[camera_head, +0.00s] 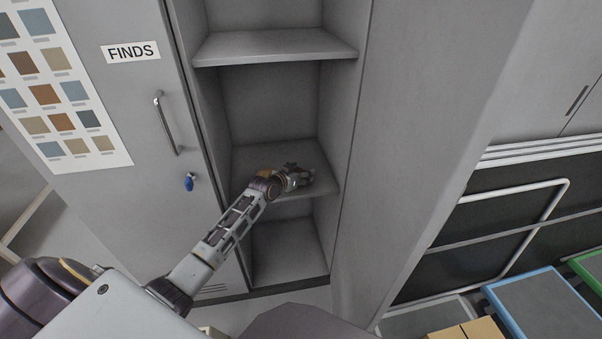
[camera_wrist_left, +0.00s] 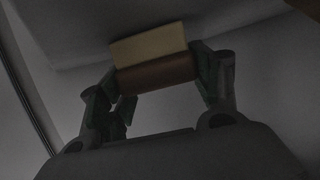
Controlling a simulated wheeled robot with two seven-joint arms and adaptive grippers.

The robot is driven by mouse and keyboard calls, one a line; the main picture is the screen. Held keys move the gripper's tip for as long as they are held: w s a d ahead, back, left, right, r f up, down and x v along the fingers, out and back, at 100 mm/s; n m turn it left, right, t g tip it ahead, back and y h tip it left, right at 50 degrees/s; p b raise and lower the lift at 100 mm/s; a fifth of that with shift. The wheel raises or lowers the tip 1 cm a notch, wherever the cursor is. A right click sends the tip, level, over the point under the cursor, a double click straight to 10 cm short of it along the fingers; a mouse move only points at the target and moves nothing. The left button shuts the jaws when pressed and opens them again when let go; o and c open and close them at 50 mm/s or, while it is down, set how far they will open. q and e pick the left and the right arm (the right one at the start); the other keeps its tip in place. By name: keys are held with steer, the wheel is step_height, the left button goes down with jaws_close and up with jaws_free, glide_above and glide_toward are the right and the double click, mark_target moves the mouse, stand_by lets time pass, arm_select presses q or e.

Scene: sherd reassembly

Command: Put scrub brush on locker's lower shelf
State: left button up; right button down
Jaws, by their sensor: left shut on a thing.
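The open grey locker (camera_head: 350,130) has an upper shelf (camera_head: 270,45) and a lower shelf (camera_head: 252,158), with a floor compartment beneath. My left gripper (camera_head: 302,178) is inside the locker, at the front part of the lower shelf. In the left wrist view it is shut on the scrub brush (camera_wrist_left: 158,72), a brown block with a cream bristle side, held crosswise between the two fingers. The brush is mostly hidden by the gripper in the head view. I cannot tell whether the brush touches the shelf. My right gripper is out of view.
A shut locker door marked FINDS (camera_head: 131,52), with a handle and a blue key tag (camera_head: 189,182), stands at the left. The locker's side panels bound the opening closely. Blue-edged and green-edged crates and a cardboard box (camera_head: 468,331) are at the lower right.

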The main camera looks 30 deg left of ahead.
arm_select(q)
steer(key=shift+f, duration=0.15)
steer(key=o, duration=0.8)
steer(key=shift+c, duration=0.2)
steer(key=shift+o, duration=1.3)
steer(key=shift+s+r, duration=0.1)
steer(key=shift+r, duration=0.1)
